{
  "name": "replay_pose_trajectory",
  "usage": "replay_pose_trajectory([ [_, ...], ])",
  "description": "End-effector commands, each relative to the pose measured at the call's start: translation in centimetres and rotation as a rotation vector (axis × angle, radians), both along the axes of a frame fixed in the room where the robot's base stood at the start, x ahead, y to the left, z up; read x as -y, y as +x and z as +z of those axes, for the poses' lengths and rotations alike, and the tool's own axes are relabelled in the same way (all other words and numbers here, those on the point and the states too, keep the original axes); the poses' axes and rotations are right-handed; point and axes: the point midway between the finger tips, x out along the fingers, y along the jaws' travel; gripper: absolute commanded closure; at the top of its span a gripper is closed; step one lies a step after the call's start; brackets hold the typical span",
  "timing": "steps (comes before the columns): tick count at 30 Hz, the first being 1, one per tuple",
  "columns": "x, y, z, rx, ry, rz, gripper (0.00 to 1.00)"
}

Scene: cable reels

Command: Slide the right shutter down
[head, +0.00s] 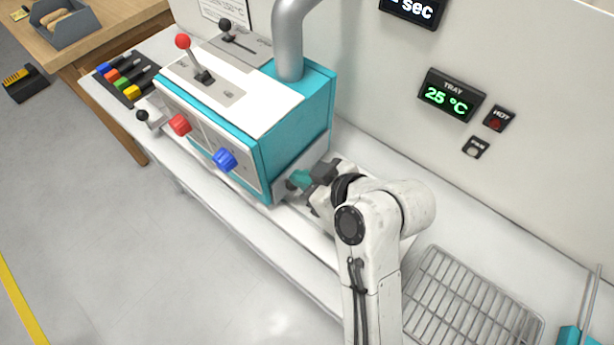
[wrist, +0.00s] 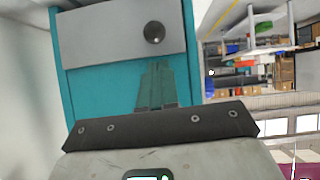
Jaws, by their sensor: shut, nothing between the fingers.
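The teal-sided machine (head: 300,125) stands on the white bench. On its right side is the right shutter, a flat grey panel (head: 317,158) covering the lower part of that face, with teal wall bare above it. In the wrist view the grey panel (wrist: 105,32) spans the picture's top and carries a round black knob (wrist: 153,33). My gripper (head: 298,180) is beside this face, close to the panel. Its teal fingers (wrist: 156,85) are together and empty, pointing toward the knob, with a small gap showing in the wrist view. My arm hides the bench behind it.
A red knob (head: 180,124) and a blue knob (head: 225,159) project from the machine's front. A silver pipe (head: 290,45) rises behind. A wire rack (head: 470,305) lies right of my arm.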

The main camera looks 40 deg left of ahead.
Motion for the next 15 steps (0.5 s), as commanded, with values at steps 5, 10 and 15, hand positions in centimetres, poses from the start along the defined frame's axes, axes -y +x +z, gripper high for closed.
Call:
replay_pose_trajectory([
  [5,2.0,0.0,2.6,0.006,0.006,-0.006,1.0],
  [10,4.9,-0.2,4.7,0.006,0.006,-0.007,1.0],
  [15,6.9,-0.5,6.1,0.004,0.005,-0.006,1.0],
])
